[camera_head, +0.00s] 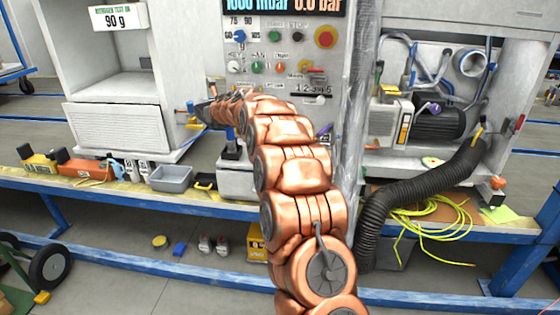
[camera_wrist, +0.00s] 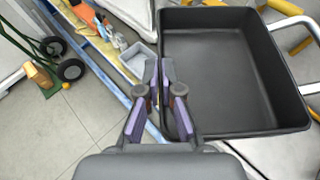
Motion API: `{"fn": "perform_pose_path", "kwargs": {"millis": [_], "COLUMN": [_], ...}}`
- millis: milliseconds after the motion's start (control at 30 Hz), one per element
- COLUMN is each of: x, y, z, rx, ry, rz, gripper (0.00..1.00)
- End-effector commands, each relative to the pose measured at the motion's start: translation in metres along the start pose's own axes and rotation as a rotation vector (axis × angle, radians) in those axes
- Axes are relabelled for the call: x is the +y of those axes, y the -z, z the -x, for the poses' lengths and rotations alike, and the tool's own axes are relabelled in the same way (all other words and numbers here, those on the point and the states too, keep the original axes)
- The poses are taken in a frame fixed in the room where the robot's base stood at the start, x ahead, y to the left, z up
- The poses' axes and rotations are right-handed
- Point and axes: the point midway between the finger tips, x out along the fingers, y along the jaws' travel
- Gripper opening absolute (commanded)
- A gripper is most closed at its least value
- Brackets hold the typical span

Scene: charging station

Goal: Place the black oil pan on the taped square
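The black oil pan (camera_wrist: 215,75) fills the right half of the wrist view, its open inside facing the camera and empty. My gripper (camera_wrist: 160,68) is at the pan's left wall, one finger on either side of it, closed in on the rim. In the head view my gripper (camera_head: 204,113) is small and dark at the far end of my copper-coloured arm, in front of the white cabinet. I cannot make out the pan there. I cannot pick out a taped square in either view.
A long blue-framed bench (camera_head: 110,187) holds a grey bin (camera_head: 171,178), an orange tool box (camera_head: 85,168) and small items. A control panel (camera_head: 285,50) stands behind my arm. A black hose (camera_head: 400,200) and yellow cable (camera_head: 435,225) lie to the right. The floor has small loose items.

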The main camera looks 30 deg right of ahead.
Motion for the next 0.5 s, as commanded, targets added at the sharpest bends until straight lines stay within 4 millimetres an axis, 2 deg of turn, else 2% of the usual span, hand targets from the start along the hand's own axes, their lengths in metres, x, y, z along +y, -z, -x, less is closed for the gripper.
{"fn": "perform_pose_path", "kwargs": {"millis": [33, 300, 500], "x": [-0.016, -0.063, -0.096], "y": [0.001, -0.007, -0.005], "z": [-0.002, 0.003, 0.013], "rx": [-0.004, -0.007, -0.008], "ry": [-0.009, -0.101, -0.156], "rz": [0.008, 0.048, 0.072], "gripper": [0.00, 0.00, 0.00]}}
